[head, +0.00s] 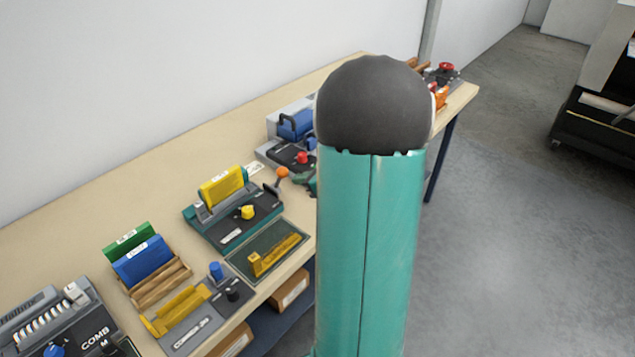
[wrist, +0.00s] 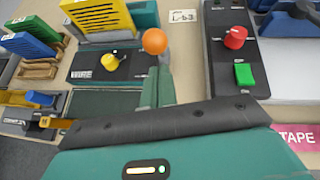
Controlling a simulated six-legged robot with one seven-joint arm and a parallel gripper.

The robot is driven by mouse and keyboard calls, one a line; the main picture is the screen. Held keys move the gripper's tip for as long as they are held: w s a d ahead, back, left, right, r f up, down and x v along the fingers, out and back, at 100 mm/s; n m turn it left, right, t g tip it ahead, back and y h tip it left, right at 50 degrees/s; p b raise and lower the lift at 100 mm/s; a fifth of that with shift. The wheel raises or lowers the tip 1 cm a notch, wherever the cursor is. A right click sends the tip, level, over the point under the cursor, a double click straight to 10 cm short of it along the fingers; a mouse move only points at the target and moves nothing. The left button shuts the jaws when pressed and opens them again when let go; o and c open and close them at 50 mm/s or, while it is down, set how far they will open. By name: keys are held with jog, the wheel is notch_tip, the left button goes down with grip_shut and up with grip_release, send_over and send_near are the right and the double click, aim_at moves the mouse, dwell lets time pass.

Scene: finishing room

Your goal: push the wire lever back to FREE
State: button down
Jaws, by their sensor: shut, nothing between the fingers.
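The wire machine (head: 215,232) has a teal base, a dark top, an upright yellow block and a yellow knob; the wrist view shows its WIRE label (wrist: 97,74). Its lever ends in an orange ball (head: 282,172) at the machine's right side, also in the wrist view (wrist: 155,41). My gripper (wrist: 158,72) is shut and empty, its teal fingers just in front of the orange ball. I cannot tell whether they touch it. Most of the lever's shaft is hidden, and no FREE mark can be read. My arm hides much of the head view's middle.
Right of the wire machine is a grey unit with a red knob (wrist: 235,37) and a green button (wrist: 244,74). A pink TAPE label (wrist: 296,137) is near it. A dark green mat (head: 240,265) lies in front, and a wooden rack (head: 160,290) stands left.

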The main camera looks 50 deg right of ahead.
aim_at(287, 170)
jog(key=shift+w+a+r, duration=0.1)
jog(key=shift+w+a, duration=0.05)
jog(key=shift+w, duration=0.5)
jog(key=shift+w+r, duration=0.1)
jog(key=shift+w+r+g, duration=0.8)
jog(key=shift+w+g, duration=0.25)
jog(key=shift+g, duration=0.15)
jog(key=w+r+g, duration=0.1)
jog(key=w+g, duration=0.5)
jog(key=w, duration=0.3)
jog(key=shift+a+r+m+g+h, duration=0.2)
jog(key=shift+r+m+g+h, duration=0.1)
jog(key=shift+m, duration=0.1)
